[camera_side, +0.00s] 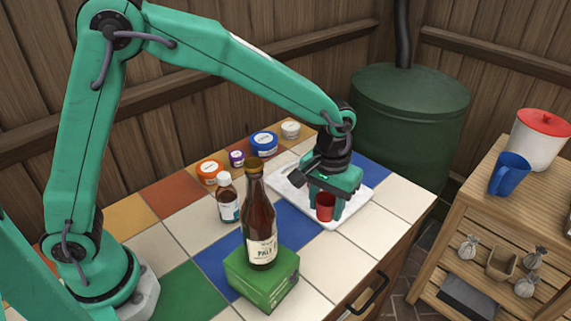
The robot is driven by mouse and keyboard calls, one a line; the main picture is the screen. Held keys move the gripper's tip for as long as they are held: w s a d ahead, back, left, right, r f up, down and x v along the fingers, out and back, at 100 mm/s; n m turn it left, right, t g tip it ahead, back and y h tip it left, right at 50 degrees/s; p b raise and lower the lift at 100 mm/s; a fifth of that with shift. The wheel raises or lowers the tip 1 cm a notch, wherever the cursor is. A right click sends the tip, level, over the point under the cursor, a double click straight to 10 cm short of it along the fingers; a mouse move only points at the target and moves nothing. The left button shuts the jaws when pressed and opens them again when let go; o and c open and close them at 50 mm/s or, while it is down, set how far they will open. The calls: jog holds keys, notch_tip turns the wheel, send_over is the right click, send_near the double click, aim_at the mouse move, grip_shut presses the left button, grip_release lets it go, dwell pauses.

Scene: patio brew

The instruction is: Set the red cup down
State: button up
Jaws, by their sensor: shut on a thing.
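The red cup (325,206) is upright between the fingers of my gripper (325,209), which is shut on it. My gripper points down over the white tray (351,213) on the tiled counter. The cup is at the tray's front part. I cannot tell whether its base touches the tray. The fingers cover the cup's sides, and the gripper's body hides its top and much of the tray.
A brown bottle (260,222) stands on a green box (262,282), left of the tray. A small brown bottle (228,200) and several lidded jars (263,142) stand behind. A wooden shelf (490,212) with a blue jug (508,176) is at right.

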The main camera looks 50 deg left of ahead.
jog(key=a+r+m, duration=0.1)
jog(key=a+r, duration=0.3)
jog(key=a, duration=0.5)
jog(key=a+r+m, duration=0.1)
jog(key=a+r, duration=0.3)
jog(key=a, duration=0.5)
jog(key=shift+s+a+r, duration=0.15)
jog(key=shift+s+a, duration=0.25)
notch_tip(320, 180, up, 5)
jog(key=s+d, duration=0.1)
jog(key=s, duration=1.3)
notch_tip(320, 180, down, 13)
jog(key=shift+s, duration=0.15)
jog(key=shift+f, duration=3)
